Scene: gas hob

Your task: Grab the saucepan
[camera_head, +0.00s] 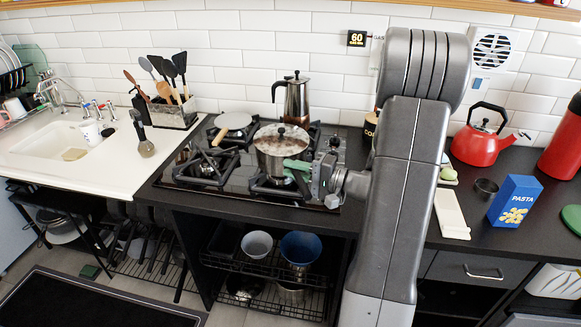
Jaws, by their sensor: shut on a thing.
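The saucepan (283,161) is a steel pot with a glass lid, on the front right part of the black gas hob (181,177). My gripper (300,166) reaches in from the right at the pot's right side. It is shut on what looks like the saucepan's green handle. My arm hides the counter to the right of the hob, and the exact grip on the handle is too small to see.
A moka pot (296,100) stands behind the saucepan. A small pan (232,121) with a wooden handle is on the left burners. A red kettle (479,143) and a pasta box (514,201) stand on the right counter. A utensil holder (171,112) is at the back left.

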